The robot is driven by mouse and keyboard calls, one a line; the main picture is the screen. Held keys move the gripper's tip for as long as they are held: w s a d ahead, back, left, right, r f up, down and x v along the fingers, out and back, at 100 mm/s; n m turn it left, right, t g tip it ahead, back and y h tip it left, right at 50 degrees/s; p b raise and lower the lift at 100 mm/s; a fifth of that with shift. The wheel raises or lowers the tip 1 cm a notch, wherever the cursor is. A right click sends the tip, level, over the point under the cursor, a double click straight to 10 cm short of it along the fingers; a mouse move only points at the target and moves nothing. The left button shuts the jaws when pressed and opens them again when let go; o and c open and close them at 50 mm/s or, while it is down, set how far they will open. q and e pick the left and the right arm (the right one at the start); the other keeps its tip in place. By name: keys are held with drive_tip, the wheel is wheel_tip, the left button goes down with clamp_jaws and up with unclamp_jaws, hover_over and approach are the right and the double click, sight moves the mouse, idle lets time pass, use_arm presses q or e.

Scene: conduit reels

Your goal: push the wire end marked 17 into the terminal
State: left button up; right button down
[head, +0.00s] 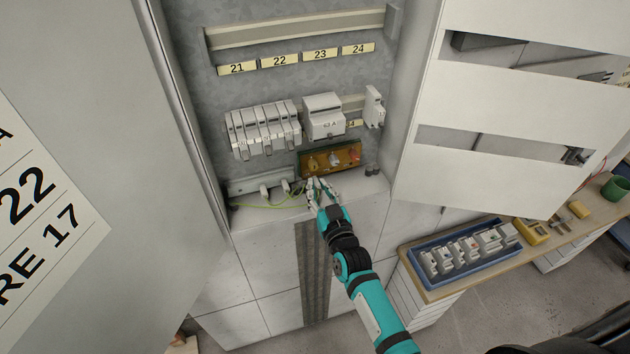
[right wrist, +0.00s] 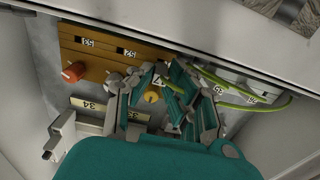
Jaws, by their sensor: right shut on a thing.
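The brown terminal block (head: 345,155) sits low in the open cabinet, with coloured knobs on its front. In the right wrist view the block (right wrist: 105,70) carries a red-orange knob (right wrist: 74,72) and a yellow knob (right wrist: 152,96). My right gripper (head: 313,183) is just in front of the block's lower left part. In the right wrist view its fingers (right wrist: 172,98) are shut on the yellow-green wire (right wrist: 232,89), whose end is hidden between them. The wire also shows in the head view (head: 262,206), running left along the cabinet floor. My left gripper is not in view.
Grey breakers (head: 262,130) and a larger device (head: 323,115) are mounted above the block. The cabinet's side walls and an open door (head: 520,110) bound the space. A workbench (head: 445,285) with a blue tray (head: 418,271) of modules stands at right. A sign (head: 40,220) shows "RE 17".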

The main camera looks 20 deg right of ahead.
drive_tip(key=shift+w+b, duration=0.3)
drive_tip(key=shift+w, duration=0.4)
idle(0.5)
drive_tip(key=c, duration=1.2)
unclamp_jaws()
